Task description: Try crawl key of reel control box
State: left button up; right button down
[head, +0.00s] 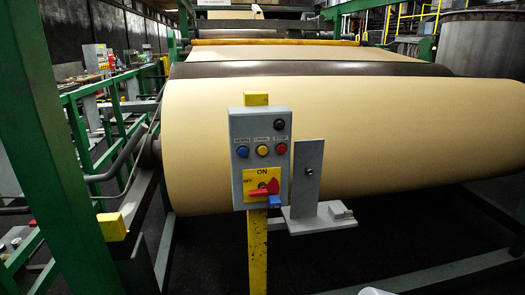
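The reel control box (237,180) is a grey panel on a yellow post (257,250), upright in the centre of the head view. A row of three buttons crosses its middle: blue (242,151), yellow (262,150) and red (281,149). Small labels sit above them; the middle one seems to read CRAWL. A black knob or button (279,124) is at the top right. Below is a red rotary handle (262,189) on a yellow plate marked ON, with a blue padlock-like piece (274,202) beneath.
A large tan paper roll (400,130) fills the space behind the box. A grey bracket with a shelf (308,175) stands right of it. Green frame and rails (60,150) line the left. Dark floor (400,250) lies below the roll.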

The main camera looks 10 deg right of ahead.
aim_at(262, 150)
jog(key=z, duration=1.55)
jog(key=i, duration=0.65)
jog(key=u, duration=2.65)
